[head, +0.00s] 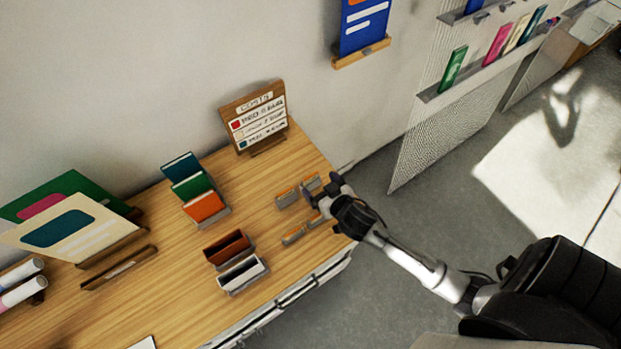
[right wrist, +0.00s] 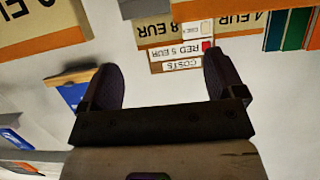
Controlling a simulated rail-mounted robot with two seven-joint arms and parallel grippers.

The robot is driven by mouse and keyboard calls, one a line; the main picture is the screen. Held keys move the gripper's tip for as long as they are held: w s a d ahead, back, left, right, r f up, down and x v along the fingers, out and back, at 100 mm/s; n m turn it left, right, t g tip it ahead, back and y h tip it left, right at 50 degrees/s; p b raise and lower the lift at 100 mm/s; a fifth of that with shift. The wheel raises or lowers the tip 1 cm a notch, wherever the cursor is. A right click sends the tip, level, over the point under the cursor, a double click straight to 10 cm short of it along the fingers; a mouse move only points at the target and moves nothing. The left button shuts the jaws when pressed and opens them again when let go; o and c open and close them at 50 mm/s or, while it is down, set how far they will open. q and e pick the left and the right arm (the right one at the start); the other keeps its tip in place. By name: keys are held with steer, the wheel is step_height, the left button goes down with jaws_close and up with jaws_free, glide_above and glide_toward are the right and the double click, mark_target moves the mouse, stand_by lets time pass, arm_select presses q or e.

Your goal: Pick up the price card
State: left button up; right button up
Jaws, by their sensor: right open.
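Several small grey price cards with orange edges stand at the right end of the wooden table, among them a back-left card (head: 287,198) and a front-left card (head: 293,235). My right gripper (head: 318,192) is just above and beside the right-hand cards, partly hiding them. In the right wrist view, my right gripper (right wrist: 160,80) has its two dark fingers spread with nothing between them. Cards printed with EUR prices show upside down beyond the fingers, including a left card (right wrist: 35,24) and a right card (right wrist: 235,24). Which one is the task's card, I cannot tell. My left gripper is out of view.
A wooden COSTS board (head: 252,125) stands at the table's back. A three-card holder (head: 194,190), two small boxes (head: 235,262) and large upright cards (head: 70,225) stand further left. A wall rack (head: 485,50) is at the right, and the floor (head: 430,205) is clear.

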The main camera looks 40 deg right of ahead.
mark_target(311, 176)
steer(key=shift+x, duration=2.15)
steer(key=shift+r, duration=0.15)
steer(key=shift+c, duration=0.3)
steer(key=c, duration=0.9)
steer(key=shift+c, duration=0.2)
steer(key=shift+r, duration=0.15)
